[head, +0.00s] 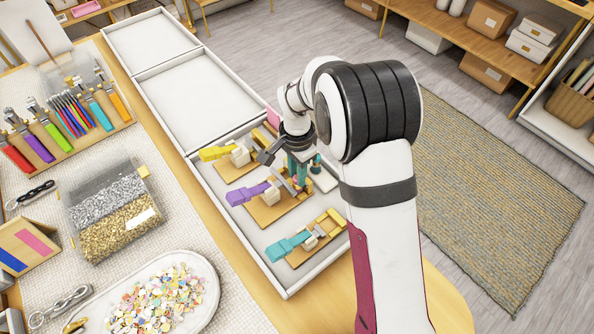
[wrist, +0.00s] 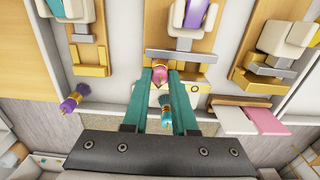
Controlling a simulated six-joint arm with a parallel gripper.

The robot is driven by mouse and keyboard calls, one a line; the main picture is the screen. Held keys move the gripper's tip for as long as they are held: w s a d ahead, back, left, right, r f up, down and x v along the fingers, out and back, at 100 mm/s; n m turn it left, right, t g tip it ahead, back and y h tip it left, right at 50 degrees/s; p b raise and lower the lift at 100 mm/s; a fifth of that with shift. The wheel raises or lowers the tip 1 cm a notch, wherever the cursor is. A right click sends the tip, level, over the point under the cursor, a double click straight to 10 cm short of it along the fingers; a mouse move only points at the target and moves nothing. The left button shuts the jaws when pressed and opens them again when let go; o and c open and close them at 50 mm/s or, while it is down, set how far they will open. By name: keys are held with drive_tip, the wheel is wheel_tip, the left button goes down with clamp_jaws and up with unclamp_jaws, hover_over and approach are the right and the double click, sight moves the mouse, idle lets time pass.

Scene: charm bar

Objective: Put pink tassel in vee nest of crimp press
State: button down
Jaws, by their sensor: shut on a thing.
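In the wrist view, my gripper (wrist: 160,76) has its two teal fingers shut on the pink tassel (wrist: 158,75), which has gold at its end. The tassel is at the near end of the middle crimp press, the one with a purple handle (wrist: 194,14).
A teal tassel (wrist: 167,118) shows between my fingers, farther back, and a purple tassel (wrist: 73,102) lies to the left. A teal-handled press (head: 287,246) and a yellow-handled press (head: 221,153) flank the middle one. Empty trays (head: 190,98) stand behind.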

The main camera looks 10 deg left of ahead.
drive_tip(key=c, duration=0.6)
unclamp_jaws()
drive_tip(key=shift+r, duration=0.1)
wheel_tip(320, 180, up, 16)
drive_tip(key=shift+f, duration=0.2)
